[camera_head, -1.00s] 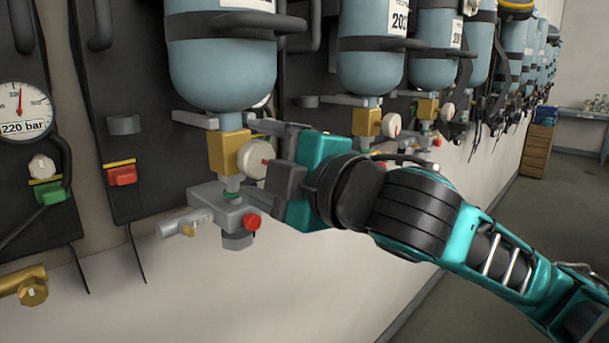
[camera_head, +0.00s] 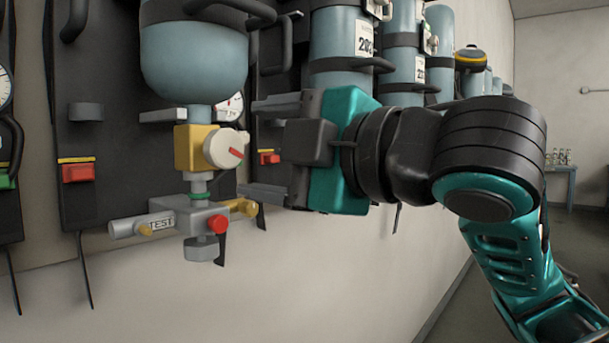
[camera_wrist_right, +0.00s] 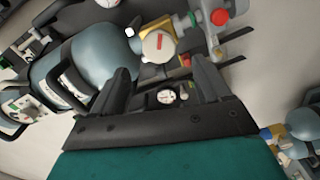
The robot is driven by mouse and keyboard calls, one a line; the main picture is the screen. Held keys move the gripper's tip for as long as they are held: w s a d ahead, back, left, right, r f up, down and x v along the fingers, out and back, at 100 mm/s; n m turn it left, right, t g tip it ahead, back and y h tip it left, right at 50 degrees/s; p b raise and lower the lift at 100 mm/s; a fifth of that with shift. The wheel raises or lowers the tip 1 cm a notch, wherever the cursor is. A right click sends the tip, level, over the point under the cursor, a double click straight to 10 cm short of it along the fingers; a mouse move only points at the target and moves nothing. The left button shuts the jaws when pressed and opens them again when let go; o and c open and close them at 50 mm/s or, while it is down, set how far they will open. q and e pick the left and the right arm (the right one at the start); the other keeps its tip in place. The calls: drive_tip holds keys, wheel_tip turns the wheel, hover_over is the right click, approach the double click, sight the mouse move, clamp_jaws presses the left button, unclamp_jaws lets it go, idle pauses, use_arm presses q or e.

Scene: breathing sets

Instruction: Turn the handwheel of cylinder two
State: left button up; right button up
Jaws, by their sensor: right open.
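The nearest blue cylinder (camera_head: 194,62) hangs valve-down on a dark wall panel; no number shows on it. Its yellow valve block (camera_head: 188,150) carries a round white handwheel (camera_head: 225,148) with a red mark. The handwheel also shows in the right wrist view (camera_wrist_right: 158,45). My right gripper (camera_head: 254,148) is open and empty, just right of the handwheel, one finger higher and one lower. In the right wrist view its fingers (camera_wrist_right: 163,70) point towards the valve, with the handwheel beyond the gap between them. I cannot tell whether the fingers touch anything. My left gripper is not in view.
Below the valve hangs a grey fitting (camera_head: 183,217) with a red knob (camera_head: 217,224) and a TEST label. A red block (camera_head: 78,172) sits on the panel to the left. More cylinders (camera_head: 335,40) line the wall to the right. The floor at far right is open.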

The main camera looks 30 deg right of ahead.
drive_tip(key=shift+b+v, duration=1.05)
drive_tip(key=shift+v, duration=1.3)
idle(5.7)
